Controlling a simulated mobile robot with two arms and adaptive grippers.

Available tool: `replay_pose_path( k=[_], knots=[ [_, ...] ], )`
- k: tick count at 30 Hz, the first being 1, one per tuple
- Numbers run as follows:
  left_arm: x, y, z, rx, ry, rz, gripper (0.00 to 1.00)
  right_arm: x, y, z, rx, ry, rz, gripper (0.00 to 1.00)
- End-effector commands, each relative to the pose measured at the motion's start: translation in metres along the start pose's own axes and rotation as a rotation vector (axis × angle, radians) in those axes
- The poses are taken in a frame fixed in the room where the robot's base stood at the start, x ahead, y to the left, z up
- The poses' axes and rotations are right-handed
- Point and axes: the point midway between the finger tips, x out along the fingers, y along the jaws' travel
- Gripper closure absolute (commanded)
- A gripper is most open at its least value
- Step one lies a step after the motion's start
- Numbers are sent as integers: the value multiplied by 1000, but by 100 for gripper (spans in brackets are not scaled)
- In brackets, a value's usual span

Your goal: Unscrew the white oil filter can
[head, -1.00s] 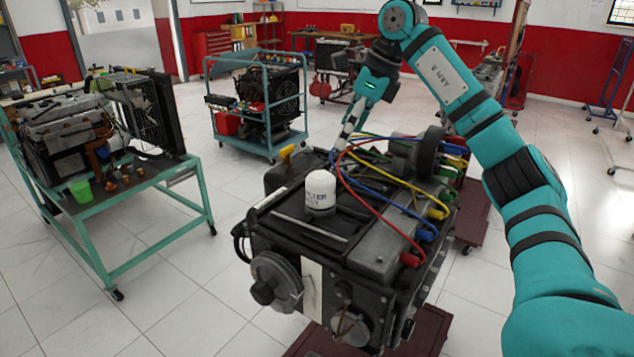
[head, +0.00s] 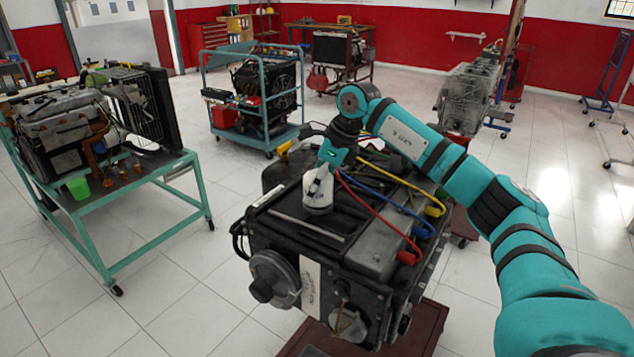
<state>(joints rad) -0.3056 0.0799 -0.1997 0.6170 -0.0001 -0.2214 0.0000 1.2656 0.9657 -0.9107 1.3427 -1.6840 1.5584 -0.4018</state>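The white oil filter can (head: 318,203) stands upright on top of the dark engine block (head: 290,225) in the middle of the head view. My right arm comes in from the right, and my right gripper (head: 318,183) points down at the can's upper part. Its grey fingers cover much of the can's top and overlap its sides. I cannot tell whether the fingers press on the can or only surround it. My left gripper is not in view.
Red, blue and yellow cables (head: 385,215) loop over the engine just right of the can. A metal rod (head: 306,226) lies on the engine in front of it. A green-framed cart (head: 150,200) stands left, a teal cart (head: 262,135) behind. Floor between is clear.

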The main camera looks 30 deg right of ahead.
Motion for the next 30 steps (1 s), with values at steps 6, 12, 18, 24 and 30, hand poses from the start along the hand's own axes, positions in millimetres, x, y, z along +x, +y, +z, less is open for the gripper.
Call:
replay_pose_path(
  k=[6,12,18,24,30],
  knots=[
    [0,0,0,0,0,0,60,0,0,0,0,0,0,24],
    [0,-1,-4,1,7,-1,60,0,0,0,0,0,0,50],
    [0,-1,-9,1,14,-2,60,0,0,0,0,0,0,69],
    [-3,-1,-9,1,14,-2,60,-2,0,1,-21,1,9,69],
    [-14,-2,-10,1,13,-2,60,-3,0,1,-159,2,68,69]
  ],
)
